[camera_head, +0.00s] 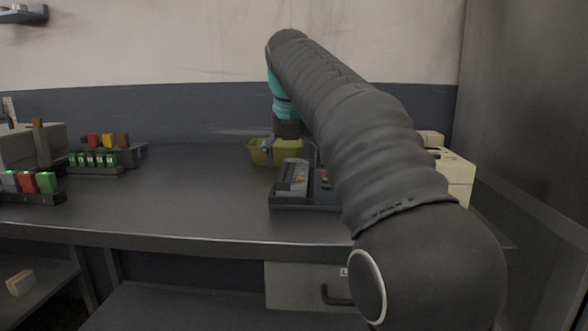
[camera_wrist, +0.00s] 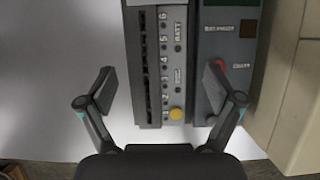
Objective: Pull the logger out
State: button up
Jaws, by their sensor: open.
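A grey unit (camera_wrist: 170,60) with a dark slotted strip, slots numbered up to 6, a BATT label and a yellow button lies below my wrist. It also shows in the head view (camera_head: 292,176), on a dark base. In the head view my arm hides part of this area.
A beige box (camera_wrist: 298,90) stands close on the right. In the head view a yellow-green bin (camera_head: 262,153) sits behind the unit. Racks with coloured blocks (camera_head: 30,182) and green-lit modules (camera_head: 95,160) stand at the left. The middle of the bench (camera_head: 180,205) is clear.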

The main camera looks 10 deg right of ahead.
jog(key=shift+x, duration=1.05)
jog(key=c, duration=1.5)
jog(key=o, duration=0.7)
jog(key=shift+f, duration=0.1)
jog(key=c, duration=0.5)
